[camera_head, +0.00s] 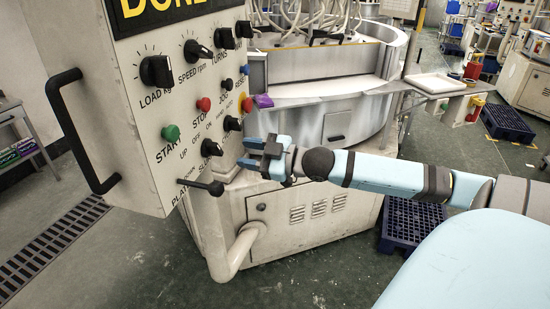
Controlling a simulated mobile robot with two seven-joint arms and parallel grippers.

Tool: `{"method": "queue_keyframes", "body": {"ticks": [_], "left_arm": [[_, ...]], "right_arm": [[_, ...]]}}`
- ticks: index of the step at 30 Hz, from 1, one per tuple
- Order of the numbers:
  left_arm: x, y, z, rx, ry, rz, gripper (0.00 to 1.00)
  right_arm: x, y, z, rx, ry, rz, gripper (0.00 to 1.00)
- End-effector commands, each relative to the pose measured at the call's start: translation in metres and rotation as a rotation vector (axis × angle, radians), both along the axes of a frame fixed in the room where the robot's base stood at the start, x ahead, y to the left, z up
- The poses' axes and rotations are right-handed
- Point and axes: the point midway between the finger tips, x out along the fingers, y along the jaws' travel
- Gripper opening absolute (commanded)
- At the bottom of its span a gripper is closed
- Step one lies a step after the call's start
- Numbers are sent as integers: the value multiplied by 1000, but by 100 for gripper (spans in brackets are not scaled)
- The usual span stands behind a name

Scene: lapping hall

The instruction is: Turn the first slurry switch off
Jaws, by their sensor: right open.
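The light machine control panel (135,105) fills the left. My right gripper (252,153) is open and empty, just right of the panel face, near the height of the lettered switch. It looks apart from the panel. My left gripper is not in view.
Close by are a green START button (170,132), a red STOP button (203,104), a purple part (263,101) and a black-knobbed lever (215,188). A black handle (75,130) sticks out at left. The round lapping machine (315,120) stands behind my arm.

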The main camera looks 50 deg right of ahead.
Motion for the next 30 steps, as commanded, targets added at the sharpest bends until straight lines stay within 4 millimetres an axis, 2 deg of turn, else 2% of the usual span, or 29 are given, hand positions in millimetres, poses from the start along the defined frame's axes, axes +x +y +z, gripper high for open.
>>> {"method": "queue_keyframes", "body": {"ticks": [15, 22, 30], "left_arm": [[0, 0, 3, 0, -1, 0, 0], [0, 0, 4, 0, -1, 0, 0], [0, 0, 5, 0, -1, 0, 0]], "right_arm": [[-44, -23, -1, -1, 4, 0, 43], [-54, -28, 0, 0, 3, 1, 43], [-56, -29, 0, -1, 0, 1, 43]]}}
